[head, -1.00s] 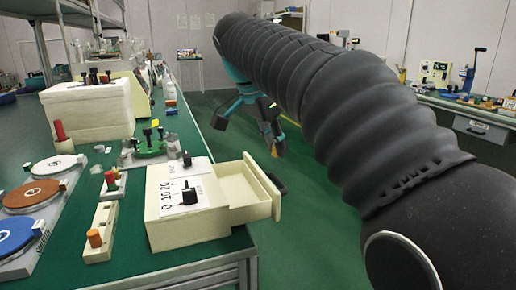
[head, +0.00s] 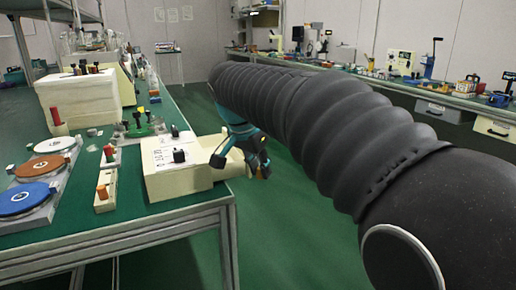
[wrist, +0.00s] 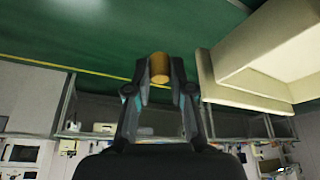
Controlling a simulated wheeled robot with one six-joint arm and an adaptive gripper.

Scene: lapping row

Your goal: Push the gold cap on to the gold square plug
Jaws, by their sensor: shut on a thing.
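My gripper (wrist: 160,92) is shut on a gold cap (wrist: 159,68), a short cylinder held between the fingertips in the wrist view. In the head view my gripper (head: 258,166) hangs beside the bench's right edge, in front of the open drawer of the cream box (head: 180,180). The cap is too small to make out there. I cannot pick out a gold square plug for sure.
The cream drawer (wrist: 262,50) is close on the right in the wrist view. Lapping discs in white, brown and blue (head: 27,198) lie at the bench's left. A white box (head: 78,103) stands behind them. The green floor (head: 300,235) right of the bench is clear.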

